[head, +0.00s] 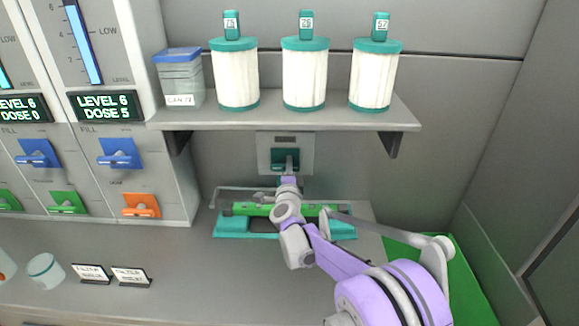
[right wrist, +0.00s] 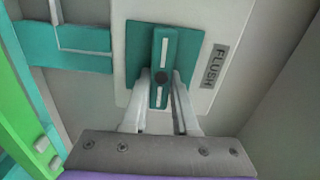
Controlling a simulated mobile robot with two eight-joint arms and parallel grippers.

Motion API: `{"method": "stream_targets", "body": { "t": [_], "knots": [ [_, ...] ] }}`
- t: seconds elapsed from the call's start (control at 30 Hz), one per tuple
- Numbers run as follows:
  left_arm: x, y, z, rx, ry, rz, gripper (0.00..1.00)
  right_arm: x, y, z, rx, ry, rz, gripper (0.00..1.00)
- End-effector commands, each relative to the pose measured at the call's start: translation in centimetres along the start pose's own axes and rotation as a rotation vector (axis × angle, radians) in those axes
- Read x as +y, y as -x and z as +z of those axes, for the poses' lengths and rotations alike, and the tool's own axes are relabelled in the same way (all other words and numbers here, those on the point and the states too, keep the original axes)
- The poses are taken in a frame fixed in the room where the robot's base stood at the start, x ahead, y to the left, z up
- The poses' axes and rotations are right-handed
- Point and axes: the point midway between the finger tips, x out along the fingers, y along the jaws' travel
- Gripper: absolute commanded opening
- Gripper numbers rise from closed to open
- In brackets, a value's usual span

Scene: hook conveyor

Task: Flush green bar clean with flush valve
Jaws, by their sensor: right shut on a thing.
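The flush valve is a teal handle on a teal square set in a pale wall plate (head: 305,143), below the shelf in the head view. In the right wrist view the teal handle (right wrist: 165,50) stands beside a label reading FLUSH (right wrist: 214,66). My right gripper (right wrist: 160,85) is shut on the handle, one finger on each side. In the head view my right gripper (head: 289,165) reaches the plate. The green bar (head: 250,209) lies across a teal stand (head: 232,228) below the valve, partly hidden by my right arm. My left gripper is not in view.
A shelf (head: 280,117) above holds several white filter cartridges (head: 305,80) and a lidded container (head: 180,78). Dispensers (head: 100,120) with blue, green and orange levers stand left. A white cup (head: 46,270) and small signs (head: 90,273) are on the counter. A green mat (head: 460,285) lies right.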

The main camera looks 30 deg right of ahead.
Motion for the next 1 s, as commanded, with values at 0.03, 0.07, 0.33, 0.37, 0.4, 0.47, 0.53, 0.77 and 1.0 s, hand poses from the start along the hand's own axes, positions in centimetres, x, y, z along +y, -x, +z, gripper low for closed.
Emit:
{"method": "stream_targets", "body": {
  "t": [0.03, 0.07, 0.33, 0.37, 0.4, 0.47, 0.53, 0.77, 1.0],
  "knots": [
    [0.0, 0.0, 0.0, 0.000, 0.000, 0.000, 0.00, 0.1, 0.1, 0.1, -0.002, -0.004, 0.001, 0.00],
    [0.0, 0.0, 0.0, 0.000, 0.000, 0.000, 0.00, 0.1, 0.1, 0.1, -0.002, -0.006, 0.001, 0.00],
    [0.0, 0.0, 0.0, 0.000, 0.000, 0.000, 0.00, 0.1, 0.1, 0.1, -0.003, -0.007, 0.001, 0.00],
    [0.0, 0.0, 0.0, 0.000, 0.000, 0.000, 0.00, 0.1, 0.1, 0.1, -0.003, -0.007, 0.001, 0.00],
    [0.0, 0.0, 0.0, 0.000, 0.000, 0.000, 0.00, 0.1, 0.1, 0.1, -0.003, -0.006, 0.001, 0.00],
    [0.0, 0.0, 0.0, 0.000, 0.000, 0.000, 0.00, 0.1, 0.1, 0.1, -0.003, -0.006, 0.001, 0.38],
    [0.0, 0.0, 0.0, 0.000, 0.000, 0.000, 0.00, 0.1, 0.0, 0.1, -0.002, -0.006, 0.001, 0.51],
    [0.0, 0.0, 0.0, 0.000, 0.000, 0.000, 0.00, 0.0, 0.0, 0.0, -0.001, -0.005, 0.001, 0.57],
    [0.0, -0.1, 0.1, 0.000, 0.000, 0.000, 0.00, 0.0, 1.3, 0.1, -0.002, -0.006, 0.001, 0.57]
  ]
}}
